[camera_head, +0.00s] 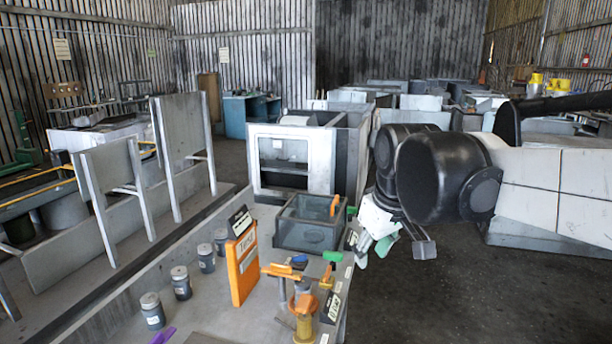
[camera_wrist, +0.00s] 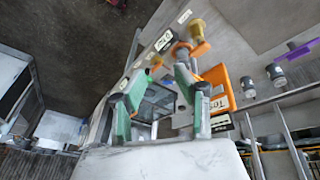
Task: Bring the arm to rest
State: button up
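My gripper (camera_head: 374,250) hangs at the end of my black arm in the head view, just right of the bench's right edge and beside a clear-walled grey bin (camera_head: 308,236). In the wrist view my gripper's green-padded fingers (camera_wrist: 160,100) stand apart with nothing held between them. Through the gap I see the bin (camera_wrist: 158,104) and part of the bench. The fingers look clear of the bench items, though their exact distance from the bench edge is hard to tell.
The bench (camera_head: 215,312) holds an orange sign board (camera_head: 242,264), several grey jars (camera_head: 153,311), orange clamp-like tools (camera_head: 297,272) and a yellow-and-orange piece (camera_head: 304,318). A white housing (camera_head: 290,160) stands behind. Dark floor (camera_head: 430,305) is open at the lower right.

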jog(key=s+d+f+m+t, duration=0.1)
jog(key=s+d+f+m, duration=0.2)
jog(key=s, duration=0.5)
jog(key=s+d+f+m+t, duration=0.2)
jog(key=s+d+f, duration=0.2)
jog(key=s, duration=0.4)
jog(key=shift+d+f+m+h, duration=0.2)
jog(key=shift+f+m+h, duration=0.15)
jog(key=shift+f, duration=0.45)
